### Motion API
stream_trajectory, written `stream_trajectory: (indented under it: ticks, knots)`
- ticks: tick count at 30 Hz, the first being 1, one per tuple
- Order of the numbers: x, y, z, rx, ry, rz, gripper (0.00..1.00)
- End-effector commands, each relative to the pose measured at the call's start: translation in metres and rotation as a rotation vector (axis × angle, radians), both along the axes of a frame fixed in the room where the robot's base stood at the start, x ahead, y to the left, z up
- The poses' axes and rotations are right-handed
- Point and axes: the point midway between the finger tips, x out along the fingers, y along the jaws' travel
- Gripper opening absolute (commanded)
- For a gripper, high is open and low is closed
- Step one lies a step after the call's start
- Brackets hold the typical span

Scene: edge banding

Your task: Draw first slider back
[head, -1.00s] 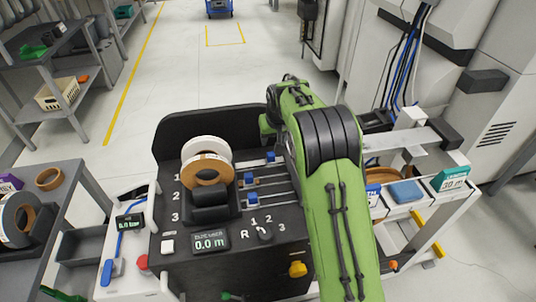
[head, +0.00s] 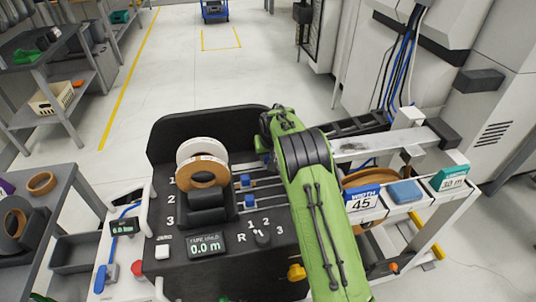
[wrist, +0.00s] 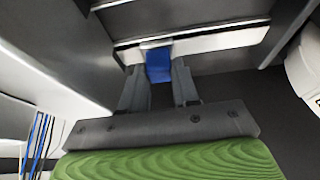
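In the wrist view a blue slider knob (wrist: 158,62) lies between the two fingers of my gripper (wrist: 160,80). The fingers stand close together with no clear gap at its sides, so the gripper looks shut on it. In the head view my green arm hides the fingers and this knob. Two other blue slider knobs, one (head: 245,181) above the other (head: 249,201), sit on their rails left of the arm. The black panel (head: 215,270) carries row numbers 1, 2, 3 beside a white roll (head: 201,148) and a brown roll (head: 206,171).
A display (head: 206,246) reads 0.0 m, with a rotary selector (head: 262,238) and a yellow knob (head: 296,272) to its right. A sign (head: 361,203) reading 45 stands right of my arm. A grey side table (head: 62,215) stands left.

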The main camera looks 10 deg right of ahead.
Motion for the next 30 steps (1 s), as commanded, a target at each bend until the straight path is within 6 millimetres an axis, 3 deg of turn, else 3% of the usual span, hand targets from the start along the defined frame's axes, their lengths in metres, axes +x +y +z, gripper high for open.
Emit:
stream_trajectory:
  ticks: [1, 6, 14, 23, 30]
  knots:
    - [0.000, 0.000, 0.000, 0.000, 0.000, 0.000, 0.22]
    - [0.000, 0.000, 0.000, 0.000, 0.000, 0.000, 0.00]
    - [0.000, 0.004, 0.000, 0.001, 0.001, 0.001, 0.00]
    - [0.000, 0.047, 0.001, 0.001, 0.000, 0.003, 0.00]
    - [0.000, 0.048, 0.001, 0.001, 0.000, 0.001, 0.00]
